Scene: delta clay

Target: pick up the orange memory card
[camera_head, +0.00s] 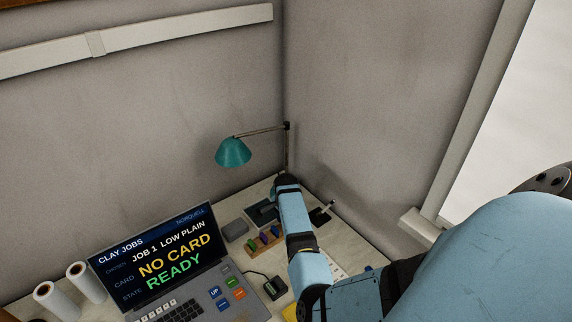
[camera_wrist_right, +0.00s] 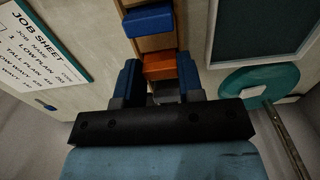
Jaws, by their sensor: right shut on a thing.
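The orange memory card (camera_wrist_right: 160,66) is a small block in the wrist view, between the two fingers of my right gripper (camera_wrist_right: 160,80). The gripper is shut on it. The card is close to a wooden rack (camera_wrist_right: 157,43); I cannot tell whether it is still seated there. A blue card (camera_wrist_right: 150,21) sits farther along the rack. In the head view the rack (camera_head: 265,243) with coloured cards stands beside my right arm, which hides the gripper's fingertips. My left gripper is not in view.
A laptop (camera_head: 160,262) reading "NO CARD" and "READY" stands left of the rack. A teal lamp (camera_head: 234,152) hangs over the desk's back corner. A job sheet (camera_wrist_right: 42,45) lies left in the wrist view. Two white rolls (camera_head: 57,300) stand at the left.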

